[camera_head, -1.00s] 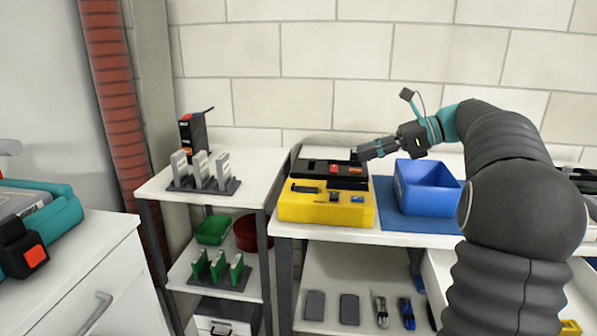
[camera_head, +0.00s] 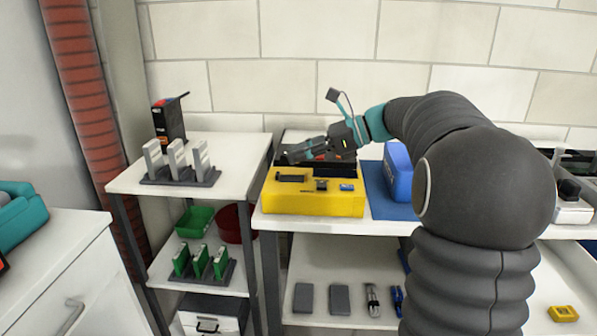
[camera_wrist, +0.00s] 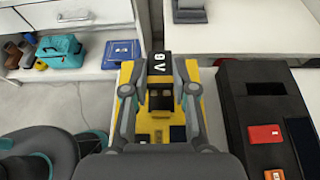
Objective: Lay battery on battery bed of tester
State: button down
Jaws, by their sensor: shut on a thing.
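The yellow tester (camera_head: 313,204) stands at the left end of the workbench, with a black cradle (camera_head: 291,178) and a small blue panel (camera_head: 347,187) on top. My gripper (camera_head: 297,153) points left and appears above the back of the tester, by the black tray. In the wrist view my gripper (camera_wrist: 161,68) is shut on a dark battery (camera_wrist: 160,63) with white marks. Yellow tester body (camera_wrist: 207,103) shows below and beside the fingers. The fingers hide much of the battery, and the gap beneath it cannot be judged.
The black tray (camera_wrist: 231,122) with red and orange pieces lies beside the tester. A blue bin (camera_head: 397,172) is right of it, partly behind my arm. A left rack (camera_head: 125,180) carries upright grey modules (camera_head: 177,160) and a black device (camera_head: 168,121).

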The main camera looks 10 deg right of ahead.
aim_at(279, 177)
jog(key=shift+a+f, duration=0.15)
jog(key=shift+f, duration=2)
jog(key=shift+f, duration=0.15)
jog(key=c, duration=0.9)
grip_release()
